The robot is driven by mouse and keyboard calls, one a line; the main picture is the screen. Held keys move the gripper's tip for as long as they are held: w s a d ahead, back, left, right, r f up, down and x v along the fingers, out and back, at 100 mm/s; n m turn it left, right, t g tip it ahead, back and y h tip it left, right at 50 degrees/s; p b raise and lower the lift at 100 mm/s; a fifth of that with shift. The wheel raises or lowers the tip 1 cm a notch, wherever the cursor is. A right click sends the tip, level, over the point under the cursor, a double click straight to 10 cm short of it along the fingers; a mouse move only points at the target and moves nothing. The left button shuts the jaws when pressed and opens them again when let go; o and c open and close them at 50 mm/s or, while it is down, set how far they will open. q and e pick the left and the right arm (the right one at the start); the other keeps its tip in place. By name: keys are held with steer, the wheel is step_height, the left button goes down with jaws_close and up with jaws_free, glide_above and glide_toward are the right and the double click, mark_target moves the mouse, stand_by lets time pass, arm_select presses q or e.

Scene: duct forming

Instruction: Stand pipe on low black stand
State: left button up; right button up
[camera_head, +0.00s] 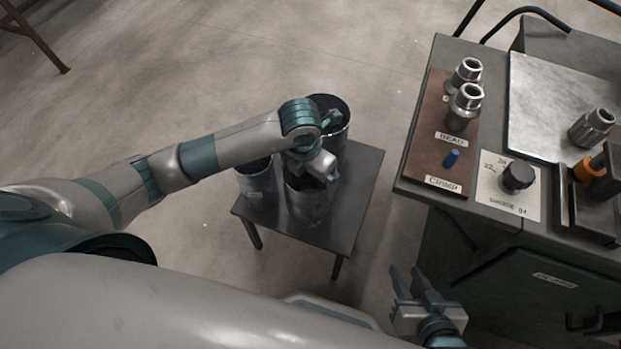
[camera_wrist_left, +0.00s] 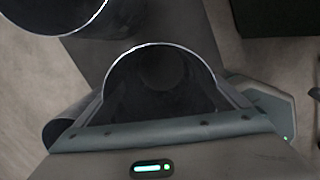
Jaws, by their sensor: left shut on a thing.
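The low black stand (camera_head: 360,185) is a small dark table left of the workbench. A grey metal pipe (camera_head: 308,206) is upright over its front part, and my left gripper (camera_head: 318,168) is shut on it at the top. The pipe's open round mouth (camera_wrist_left: 160,85) shows between the fingers in the left wrist view. I cannot tell whether its bottom touches the stand. Two other upright pipes stand there, one at the left (camera_head: 257,186) and a wider one at the back (camera_head: 340,135). My right gripper (camera_head: 410,275) is open and empty, near the workbench's front.
The grey workbench (camera_head: 412,180) is at the right. Concrete floor is clear behind and left of the stand.

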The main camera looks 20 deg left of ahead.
arm_select(q)
steer(key=shift+f, duration=0.35)
arm_select(e)
steer(key=shift+w+a+r, duration=0.1)
steer(key=shift+w, duration=0.1)
arm_select(q)
steer(key=shift+f, duration=0.1)
arm_select(e)
steer(key=shift+w+r, duration=0.1)
steer(key=shift+w, duration=0.05)
arm_select(q)
steer(key=o, duration=1.3)
steer(key=shift+o, duration=0.2)
arm_select(e)
steer(key=shift+r+t, duration=0.1)
steer(key=shift+t, duration=0.2)
arm_select(q)
step_height(320, 180, up, 12)
steer(key=s+p, duration=0.1)
steer(key=shift+s+a+p, duration=0.15)
steer(key=shift+a+p, duration=0.1)
steer(key=shift+p, duration=0.15)
arm_select(e)
steer(key=shift+s+d+f+g+h, duration=0.2)
steer(key=shift+s+d+f+g, duration=0.4)
steer(key=shift+s, duration=0.1)
steer(key=shift+s+d+f+g+h, duration=0.2)
steer(key=shift+s+d+f+g, duration=0.3)
steer(key=shift+s+f+g, duration=0.15)
steer(key=shift+r, duration=0.1)
